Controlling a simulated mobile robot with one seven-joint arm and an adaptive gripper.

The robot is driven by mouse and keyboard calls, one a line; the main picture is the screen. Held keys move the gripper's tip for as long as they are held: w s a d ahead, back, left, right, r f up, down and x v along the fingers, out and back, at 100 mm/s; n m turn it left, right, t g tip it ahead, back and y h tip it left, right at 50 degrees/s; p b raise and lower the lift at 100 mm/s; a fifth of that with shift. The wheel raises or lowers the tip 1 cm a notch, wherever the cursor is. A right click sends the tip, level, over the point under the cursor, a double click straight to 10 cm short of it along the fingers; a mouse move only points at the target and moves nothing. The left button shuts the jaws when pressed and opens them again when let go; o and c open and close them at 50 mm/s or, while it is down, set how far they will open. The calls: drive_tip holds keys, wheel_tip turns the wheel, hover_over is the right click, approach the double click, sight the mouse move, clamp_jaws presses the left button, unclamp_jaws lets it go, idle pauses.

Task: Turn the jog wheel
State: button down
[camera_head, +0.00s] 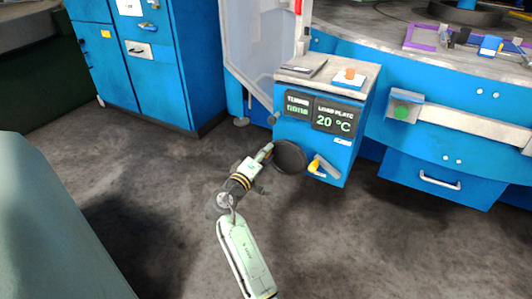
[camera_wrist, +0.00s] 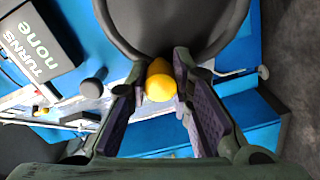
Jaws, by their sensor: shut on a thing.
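The jog wheel (camera_head: 290,157) is a dark round disc on the front of a blue cabinet. Its dark face also fills the top of the wrist view (camera_wrist: 172,22). A yellow knob (camera_wrist: 160,82) stands by the wheel's edge, between my fingertips. My gripper (camera_head: 267,152) is at the left edge of the wheel in the head view and covers the knob there. In the wrist view my gripper (camera_wrist: 160,88) is shut on the yellow knob. The display (camera_wrist: 35,45) reads "TURNS none".
The blue cabinet (camera_head: 290,138) also bears a "LOAD PLATE 20 °C" display (camera_head: 335,116). A yellow and grey lever (camera_head: 322,166) sticks out right of the wheel. A blue workbench (camera_head: 420,70) stands at right, a tall blue cabinet (camera_head: 185,60) at back left. Dark floor is open around my arm.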

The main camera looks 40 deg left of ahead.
drive_tip(key=c, duration=1.4)
unclamp_jaws()
drive_tip(key=shift+s, duration=0.1)
drive_tip(key=v, duration=1.1)
drive_tip(key=shift+s, duration=0.4)
